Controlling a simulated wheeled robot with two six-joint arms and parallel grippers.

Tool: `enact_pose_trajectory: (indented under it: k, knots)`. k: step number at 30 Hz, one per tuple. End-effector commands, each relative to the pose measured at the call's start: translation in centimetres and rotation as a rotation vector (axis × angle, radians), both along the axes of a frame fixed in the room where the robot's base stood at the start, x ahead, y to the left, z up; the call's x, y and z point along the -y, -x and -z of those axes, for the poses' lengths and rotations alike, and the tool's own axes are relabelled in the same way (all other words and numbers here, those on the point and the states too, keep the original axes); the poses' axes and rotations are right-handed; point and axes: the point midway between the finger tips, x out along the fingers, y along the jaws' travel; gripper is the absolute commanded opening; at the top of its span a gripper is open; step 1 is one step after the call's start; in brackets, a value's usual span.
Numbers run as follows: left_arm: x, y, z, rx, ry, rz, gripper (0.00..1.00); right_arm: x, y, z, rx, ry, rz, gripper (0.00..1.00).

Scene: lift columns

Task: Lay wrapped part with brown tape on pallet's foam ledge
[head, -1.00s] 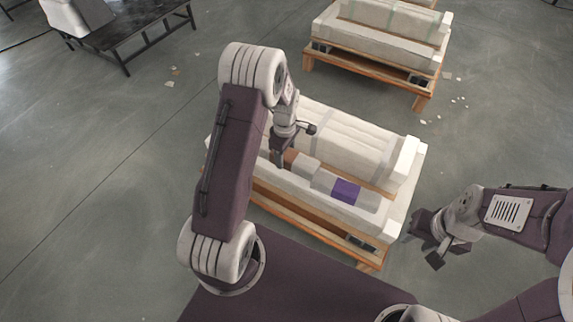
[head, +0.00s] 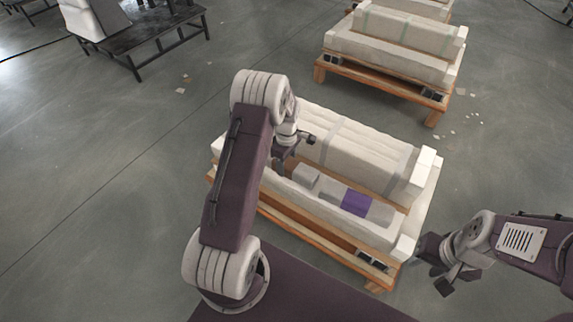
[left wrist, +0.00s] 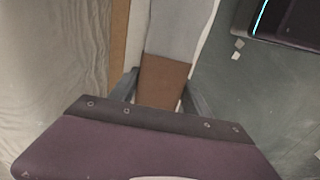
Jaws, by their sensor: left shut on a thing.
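My left gripper (head: 282,168) is shut on the wrapped part with brown tape (head: 307,177) over the foam ledge of the near pallet. In the left wrist view the brown tape (left wrist: 162,82) lies between the fingers (left wrist: 160,98), and the pale wrapped body extends away beyond it. In the head view only the part's pale end shows; my arm and gripper hide the tape. I cannot tell whether the part touches the foam ledge (head: 386,240). My right gripper (head: 446,268) appears open and empty, right of the pallet.
A wrapped part with purple tape (head: 357,203) lies on the same ledge, right of the held part. A long wrapped column (head: 350,150) lies behind it. Another loaded pallet (head: 390,62) stands farther back, and a black table (head: 150,35) stands at the upper left.

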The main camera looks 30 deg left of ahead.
Motion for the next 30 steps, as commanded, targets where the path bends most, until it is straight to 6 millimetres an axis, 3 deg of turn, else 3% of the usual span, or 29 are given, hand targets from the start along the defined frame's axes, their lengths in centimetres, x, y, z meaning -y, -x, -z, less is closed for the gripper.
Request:
enact_pose_trajectory:
  k: [5,6,8,19,30]
  knots:
    - [0.0,0.0,0.5,0.000,0.000,0.000,0.00,0.0,0.0,0.0,0.000,0.000,0.000,0.38]
    - [0.0,0.0,0.6,-0.001,0.000,0.000,0.59,0.0,0.0,0.1,0.000,0.000,0.000,0.38]
    - [0.0,0.0,0.6,0.000,0.000,0.000,0.76,0.0,0.0,0.0,0.000,0.000,0.000,0.38]
    - [0.0,0.0,0.0,0.001,0.000,0.000,0.78,0.0,0.0,-0.1,0.000,0.000,0.000,0.38]
    - [0.0,0.0,-9.5,0.002,-0.001,0.000,0.78,0.0,0.0,-5.9,0.000,0.000,0.000,0.38]
